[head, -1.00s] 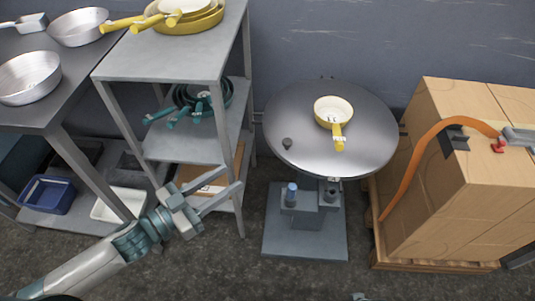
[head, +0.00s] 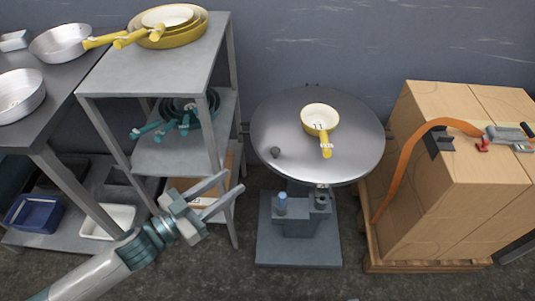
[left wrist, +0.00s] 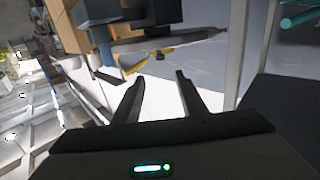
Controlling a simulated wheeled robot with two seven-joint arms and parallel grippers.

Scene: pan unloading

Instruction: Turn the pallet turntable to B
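The pallet turntable (head: 345,165) is a round grey metal disc on a grey pedestal base (head: 298,250). A yellow pan with a cream inside (head: 319,117) sits on it, its handle toward me. A blue-topped peg (head: 281,203) rises from the base below. No letter B can be read. My left gripper (head: 224,193) is open and empty, left of the turntable and in front of the shelf; its open fingers also show in the left wrist view (left wrist: 158,90). My right gripper is out of view.
A grey shelf (head: 150,75) left of the turntable holds stacked yellow pans (head: 180,35) on top and teal pans (head: 185,118) below. Wooden boxes (head: 455,180) with an orange strap (head: 405,160) stand at the right. Floor shows between shelf and turntable base.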

